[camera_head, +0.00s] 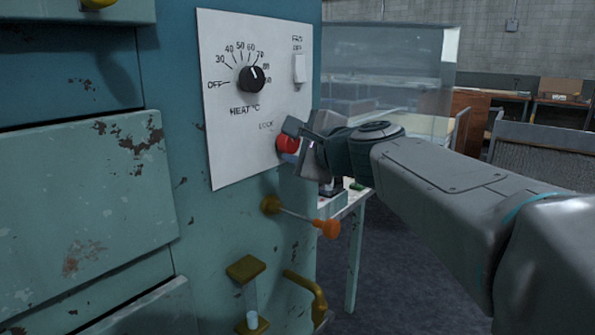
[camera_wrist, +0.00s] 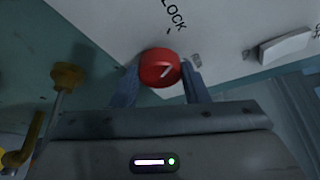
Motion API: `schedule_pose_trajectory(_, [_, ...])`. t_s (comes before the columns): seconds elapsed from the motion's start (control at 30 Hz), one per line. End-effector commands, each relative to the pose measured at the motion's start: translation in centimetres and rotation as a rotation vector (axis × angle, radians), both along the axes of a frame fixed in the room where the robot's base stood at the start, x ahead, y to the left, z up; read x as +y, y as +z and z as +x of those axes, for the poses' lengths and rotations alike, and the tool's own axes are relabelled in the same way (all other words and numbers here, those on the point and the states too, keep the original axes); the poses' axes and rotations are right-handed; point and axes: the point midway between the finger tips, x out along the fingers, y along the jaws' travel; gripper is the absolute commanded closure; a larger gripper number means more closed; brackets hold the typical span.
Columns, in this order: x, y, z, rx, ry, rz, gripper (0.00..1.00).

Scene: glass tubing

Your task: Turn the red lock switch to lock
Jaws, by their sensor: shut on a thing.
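The red lock switch (camera_head: 286,144) is a round red knob low on the white control panel (camera_head: 225,140), below the word LOCK. In the wrist view the red knob (camera_wrist: 160,68) sits between the two fingers of my gripper (camera_wrist: 158,82), which are shut on it. A white mark on the knob's face is slanted and does not point straight at the LOCK label (camera_wrist: 174,15). In the head view my gripper (camera_head: 292,142) reaches the knob from the right and partly covers it.
Above the knob are a black heat dial (camera_head: 251,79) and a white fan switch (camera_head: 299,69). Below it an orange-ended lever (camera_head: 326,228) sticks out from the teal cabinet. Brass fittings (camera_head: 246,269) are lower down. A small table (camera_head: 352,205) stands behind my arm.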

Motion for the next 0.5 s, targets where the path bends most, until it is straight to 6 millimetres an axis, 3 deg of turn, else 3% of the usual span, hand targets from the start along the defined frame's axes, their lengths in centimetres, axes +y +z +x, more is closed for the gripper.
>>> schedule_pose_trajectory(0.03, [0.05, -0.98, -0.02, -0.026, 0.001, -0.020, 0.82])
schedule_pose_trajectory(0.5, [-0.06, -0.54, -0.01, -0.175, 0.000, -0.138, 0.82])
